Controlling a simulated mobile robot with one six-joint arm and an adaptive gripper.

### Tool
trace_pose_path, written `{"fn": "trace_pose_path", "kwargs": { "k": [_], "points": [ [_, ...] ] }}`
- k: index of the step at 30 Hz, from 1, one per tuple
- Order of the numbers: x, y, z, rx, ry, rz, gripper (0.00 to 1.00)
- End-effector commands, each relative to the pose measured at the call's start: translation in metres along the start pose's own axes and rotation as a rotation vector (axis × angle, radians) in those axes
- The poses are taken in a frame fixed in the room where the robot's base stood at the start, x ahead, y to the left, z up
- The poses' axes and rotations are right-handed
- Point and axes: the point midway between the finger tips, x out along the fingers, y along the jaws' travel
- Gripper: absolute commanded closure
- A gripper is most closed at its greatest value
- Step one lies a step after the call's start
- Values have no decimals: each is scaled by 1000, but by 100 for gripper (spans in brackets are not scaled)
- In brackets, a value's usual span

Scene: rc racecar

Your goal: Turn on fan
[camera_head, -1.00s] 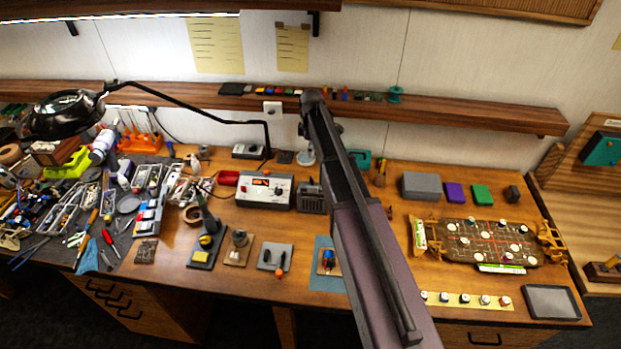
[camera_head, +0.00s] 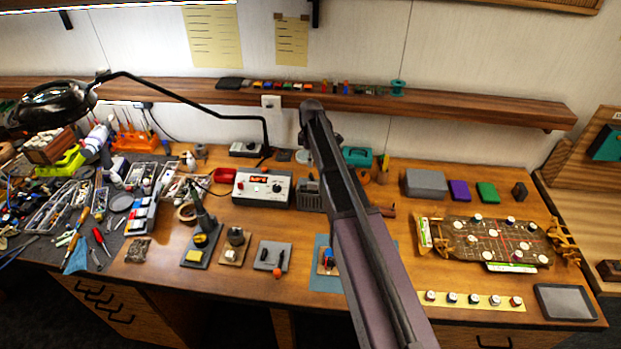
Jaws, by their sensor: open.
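No fan is plainly recognisable. A dark grey box with slats (camera_head: 310,195) stands mid-desk, just left of my arm; I cannot tell whether it is the fan. A white control box (camera_head: 262,188) with a red lit display and knobs is left of it. A small pale round thing (camera_head: 303,156) shows behind the slatted box, partly covered by my arm. My arm rises from the bottom edge to a joint in front of the shelf. My gripper cannot be made out; the arm hides what lies behind it.
A lamp (camera_head: 58,103) on a long bent arm reaches over the cluttered left side. A wooden shelf (camera_head: 480,108) crosses the back wall. A brown board (camera_head: 490,243) with white-topped parts and a grey tray (camera_head: 566,302) are on the right. Small pads with parts line the front.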

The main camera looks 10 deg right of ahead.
Motion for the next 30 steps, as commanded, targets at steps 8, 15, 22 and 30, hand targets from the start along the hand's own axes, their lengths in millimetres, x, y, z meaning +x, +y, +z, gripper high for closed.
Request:
{"fn": "trace_pose_path", "kwargs": {
  "k": [8, 15, 22, 30],
  "points": [
    [26, 0, 0, 0, 0, 0, 54],
    [44, 0, 0, -1, 0, 0, 54],
    [59, 0, 0, -1, 0, 0, 54],
    [67, 0, 0, -1, 0, 0, 54]
  ]
}}
